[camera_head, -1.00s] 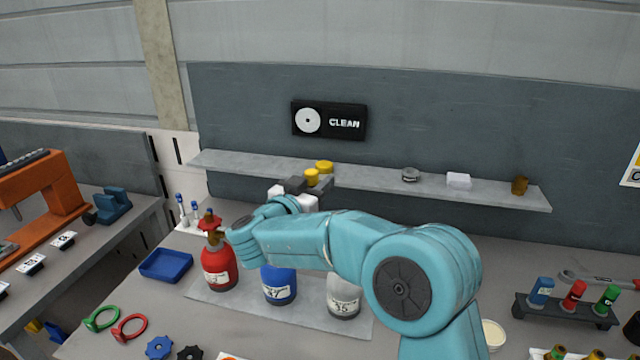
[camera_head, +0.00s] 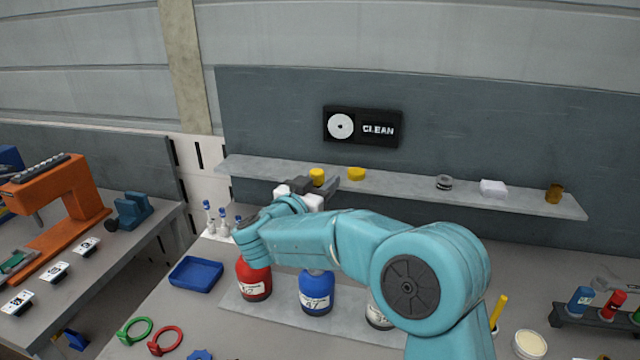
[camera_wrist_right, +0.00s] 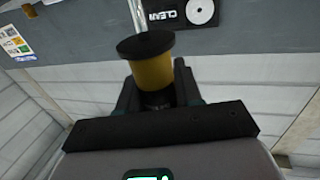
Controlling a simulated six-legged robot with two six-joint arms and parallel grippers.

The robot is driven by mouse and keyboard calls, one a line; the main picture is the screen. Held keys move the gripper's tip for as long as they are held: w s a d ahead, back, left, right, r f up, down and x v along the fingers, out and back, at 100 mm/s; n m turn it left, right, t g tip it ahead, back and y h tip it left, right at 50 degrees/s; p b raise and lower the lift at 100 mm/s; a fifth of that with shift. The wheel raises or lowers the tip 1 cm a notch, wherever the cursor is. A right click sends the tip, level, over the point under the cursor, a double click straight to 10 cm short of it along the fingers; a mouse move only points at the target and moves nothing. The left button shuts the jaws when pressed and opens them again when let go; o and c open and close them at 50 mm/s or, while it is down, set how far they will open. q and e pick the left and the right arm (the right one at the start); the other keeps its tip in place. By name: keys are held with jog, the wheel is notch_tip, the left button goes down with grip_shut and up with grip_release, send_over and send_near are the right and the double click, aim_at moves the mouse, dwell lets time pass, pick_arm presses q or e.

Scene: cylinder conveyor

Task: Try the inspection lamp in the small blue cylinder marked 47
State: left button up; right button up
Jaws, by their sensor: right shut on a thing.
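The blue cylinder marked 47 (camera_head: 316,296) stands upright on a grey mat on the bench, its top hidden behind my right arm. My right gripper (camera_head: 316,187) is above and behind it, near the shelf. In the wrist view my right gripper (camera_wrist_right: 157,98) is shut on a yellow piece with a black disc end (camera_wrist_right: 151,66), likely the inspection lamp. A thin pale rod runs from the disc to the top edge. The held yellow piece (camera_head: 317,174) also shows in the head view. My left gripper is not in view.
A red cylinder (camera_head: 254,284) and a grey cylinder (camera_head: 379,315) flank the blue one. A blue tray (camera_head: 195,274) lies left. The shelf (camera_head: 410,192) behind holds another yellow piece (camera_head: 356,174) and small items. A CLEAN sign (camera_head: 361,127) hangs above.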

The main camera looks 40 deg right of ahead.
notch_tip(320, 180, down, 6)
jog(key=b, duration=0.4)
jog(key=shift+w, duration=0.2)
dwell(0.5)
